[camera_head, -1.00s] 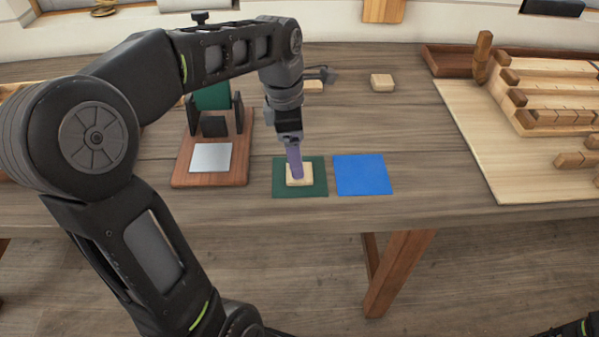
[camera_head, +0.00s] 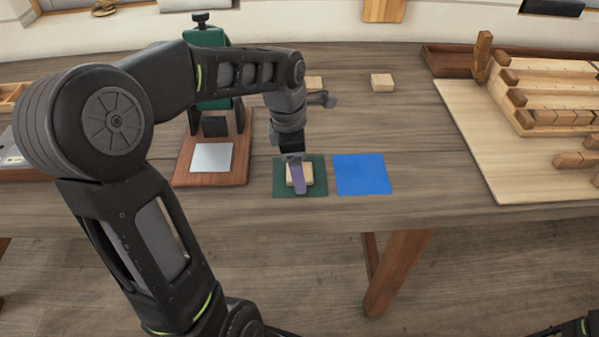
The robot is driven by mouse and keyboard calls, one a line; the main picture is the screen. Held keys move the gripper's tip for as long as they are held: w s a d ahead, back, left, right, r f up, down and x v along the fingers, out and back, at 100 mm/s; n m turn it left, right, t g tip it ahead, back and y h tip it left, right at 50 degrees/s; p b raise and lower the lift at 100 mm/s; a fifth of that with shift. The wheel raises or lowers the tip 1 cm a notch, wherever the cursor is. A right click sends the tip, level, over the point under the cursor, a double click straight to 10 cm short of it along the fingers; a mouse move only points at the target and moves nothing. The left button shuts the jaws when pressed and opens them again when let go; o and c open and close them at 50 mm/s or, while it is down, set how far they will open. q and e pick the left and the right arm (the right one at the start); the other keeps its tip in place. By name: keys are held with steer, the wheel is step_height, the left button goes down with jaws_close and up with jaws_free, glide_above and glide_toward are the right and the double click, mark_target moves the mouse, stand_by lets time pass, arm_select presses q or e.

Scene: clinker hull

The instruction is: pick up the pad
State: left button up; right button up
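A pale wooden block-like pad (camera_head: 307,175) lies on a dark green square mat (camera_head: 283,190) near the front edge of the table. My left gripper (camera_head: 298,180) reaches down over the pad from above. Its purple finger covers the middle of the pad. Only one finger shows clearly, so I cannot tell whether it is open or shut, or whether it touches the pad. My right gripper is not in view; only a bit of my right arm shows in the bottom right corner.
A blue square (camera_head: 362,175) lies just right of the green mat. A green press on a wooden base (camera_head: 211,178) with a metal plate stands to the left. A pale block (camera_head: 382,82) lies farther back. A pale board (camera_head: 470,140) with wooden parts is at the right.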

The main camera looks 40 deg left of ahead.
arm_select(q)
steer(key=c, duration=1.4)
steer(key=shift+c, duration=0.2)
step_height(320, 180, up, 10)
stand_by(0.5)
